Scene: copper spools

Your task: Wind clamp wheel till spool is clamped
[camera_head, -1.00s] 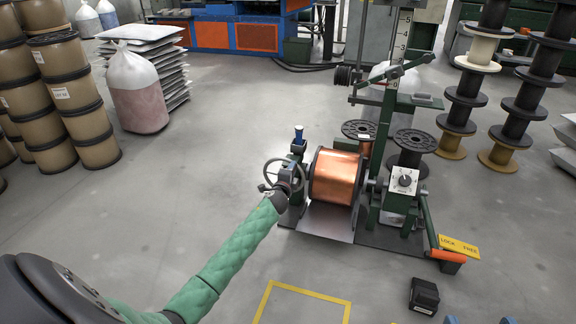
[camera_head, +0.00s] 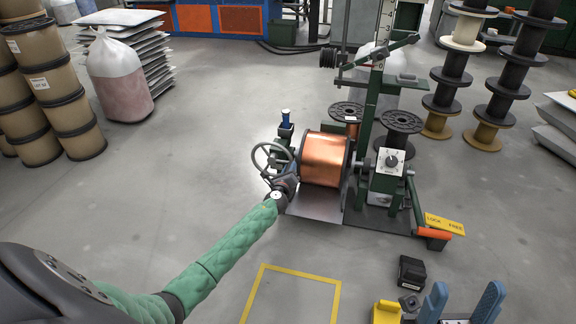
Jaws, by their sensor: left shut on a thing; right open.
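The copper spool (camera_head: 325,160) sits on the green winding machine, between the clamp side on its left and the dial box (camera_head: 390,161) on its right. The clamp wheel (camera_head: 268,157) is a thin grey handwheel left of the spool. My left gripper (camera_head: 283,180), at the end of the green-sleeved arm, is at the wheel's lower right rim and shut on it. The gripper and arm end hide part of the rim and the fingertips are hard to make out. Whether the clamp touches the spool is not clear.
An orange-ended lever (camera_head: 433,233) lies by a yellow LOCK/FREE plate (camera_head: 444,224) at the machine's right foot. A black box (camera_head: 412,271) is on the floor. A yellow floor outline (camera_head: 291,272) is empty. Spool stacks stand behind right, drums (camera_head: 62,112) at left.

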